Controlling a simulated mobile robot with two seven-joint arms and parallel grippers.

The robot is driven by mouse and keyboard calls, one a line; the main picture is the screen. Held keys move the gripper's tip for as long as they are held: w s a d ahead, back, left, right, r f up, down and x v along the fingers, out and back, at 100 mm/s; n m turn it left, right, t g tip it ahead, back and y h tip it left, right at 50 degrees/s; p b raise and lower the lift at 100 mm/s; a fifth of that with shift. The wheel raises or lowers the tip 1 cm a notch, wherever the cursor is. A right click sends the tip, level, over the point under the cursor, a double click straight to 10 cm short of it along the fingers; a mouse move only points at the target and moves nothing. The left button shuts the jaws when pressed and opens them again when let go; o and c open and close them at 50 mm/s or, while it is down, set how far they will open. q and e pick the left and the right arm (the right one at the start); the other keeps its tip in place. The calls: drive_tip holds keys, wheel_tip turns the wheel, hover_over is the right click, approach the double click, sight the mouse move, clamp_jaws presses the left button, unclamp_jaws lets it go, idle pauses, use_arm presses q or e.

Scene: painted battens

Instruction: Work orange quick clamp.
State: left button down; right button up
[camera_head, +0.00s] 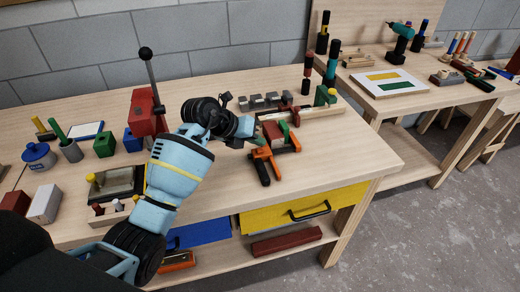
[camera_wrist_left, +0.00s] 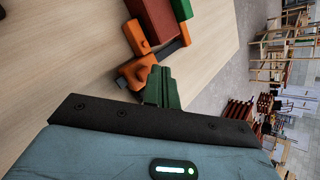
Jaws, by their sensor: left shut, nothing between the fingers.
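The orange quick clamp (camera_head: 264,158) lies on the near workbench right of centre, with dark handle parts pointing to the front edge. It also shows in the left wrist view (camera_wrist_left: 139,38), its orange parts beside a red-brown batten (camera_wrist_left: 158,18) and a green batten (camera_wrist_left: 182,9). In the head view these battens sit close together at the clamp. My left gripper (camera_head: 257,141) is shut and empty, right at the clamp. In the wrist view its dark green fingers (camera_wrist_left: 161,88) are together close to an orange clamp part; I cannot tell whether they touch.
A red lever tool (camera_head: 146,112) stands left of my left arm. Several grey blocks (camera_head: 258,101) and upright dark-handled tools (camera_head: 308,72) stand behind the clamp. A yellow drawer (camera_head: 300,207) is below the bench front. The bench top right of the clamp is clear.

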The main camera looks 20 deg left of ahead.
drive_tip(key=shift+w+r, duration=0.15)
drive_tip(key=shift+w, duration=0.1)
idle(0.4)
use_arm(q)
drive_tip(key=shift+f, duration=0.1)
drive_tip(key=shift+f, duration=0.3)
use_arm(e)
drive_tip(key=shift+s, duration=0.1)
